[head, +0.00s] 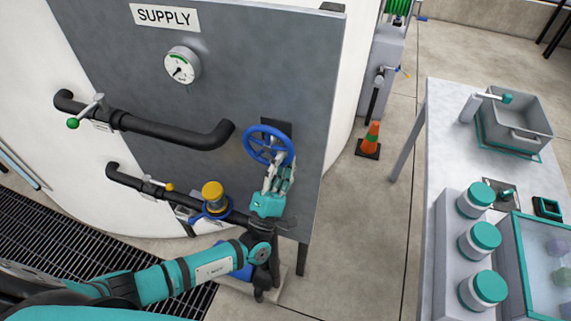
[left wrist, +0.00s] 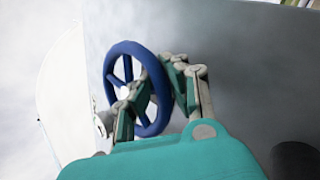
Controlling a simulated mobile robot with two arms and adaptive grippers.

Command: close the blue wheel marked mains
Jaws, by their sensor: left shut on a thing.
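The blue wheel (head: 269,132) stands on the grey SUPPLY panel (head: 240,60), near its right side. It also shows in the left wrist view (left wrist: 116,80). My left gripper (head: 274,166) reaches it from below and is shut on its lower rim. In the left wrist view the fingers (left wrist: 150,97) lie on both sides of the rim at the wheel's right. A dark plate (head: 277,124) is behind the wheel; no mains lettering is readable. My right gripper is not in view.
Black pipes (head: 165,126) cross the panel at the left, with a green-tipped lever (head: 73,123) and a yellow cap (head: 212,190). A dial (head: 182,65) is above. At right, a bench (head: 430,130) holds jars and a grey tote (head: 517,115). An orange cone (head: 371,138) stands on open floor.

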